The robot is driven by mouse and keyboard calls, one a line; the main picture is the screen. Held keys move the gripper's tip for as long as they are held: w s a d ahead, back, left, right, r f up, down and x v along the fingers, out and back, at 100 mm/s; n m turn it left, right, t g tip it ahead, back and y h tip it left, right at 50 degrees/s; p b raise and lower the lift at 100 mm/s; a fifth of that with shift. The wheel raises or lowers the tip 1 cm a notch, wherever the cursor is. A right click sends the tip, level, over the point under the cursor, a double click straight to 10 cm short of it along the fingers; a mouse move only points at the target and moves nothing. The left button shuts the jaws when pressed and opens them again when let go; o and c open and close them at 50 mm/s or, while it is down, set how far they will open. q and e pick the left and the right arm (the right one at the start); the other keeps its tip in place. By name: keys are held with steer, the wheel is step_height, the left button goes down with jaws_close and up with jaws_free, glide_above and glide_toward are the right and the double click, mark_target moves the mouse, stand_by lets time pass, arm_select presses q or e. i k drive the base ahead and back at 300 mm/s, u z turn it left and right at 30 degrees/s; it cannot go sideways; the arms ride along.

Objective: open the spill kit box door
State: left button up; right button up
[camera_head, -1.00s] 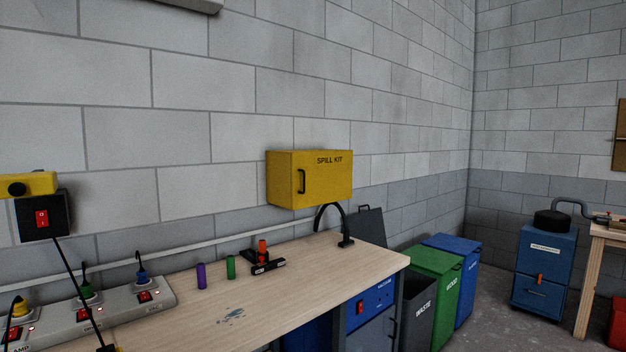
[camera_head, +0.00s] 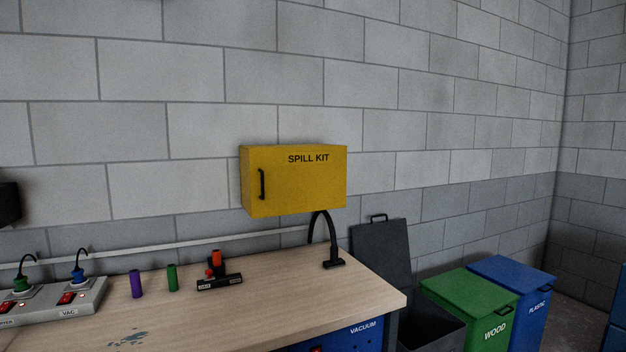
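The yellow spill kit box (camera_head: 300,185) hangs on the grey block wall above the back of the workbench. Its front door faces me and looks shut. The door carries the words SPILL KIT near its top right. A black vertical bar handle (camera_head: 262,184) sits on the left side of the door. Neither of my grippers is in the head view, so nothing of mine touches the box or handle.
A wooden workbench (camera_head: 240,300) stands below the box. On it are a power strip (camera_head: 60,300), a purple cylinder (camera_head: 136,284), a green cylinder (camera_head: 172,277), a black holder (camera_head: 220,283) and a curved black hose (camera_head: 333,240). Bins (camera_head: 470,297) stand right of the bench.

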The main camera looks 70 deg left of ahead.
mark_target(284, 181)
steer(key=i, duration=1.3)
steer(key=u, duration=2.7)
steer(key=k, duration=0.3)
steer(key=z, duration=0.2)
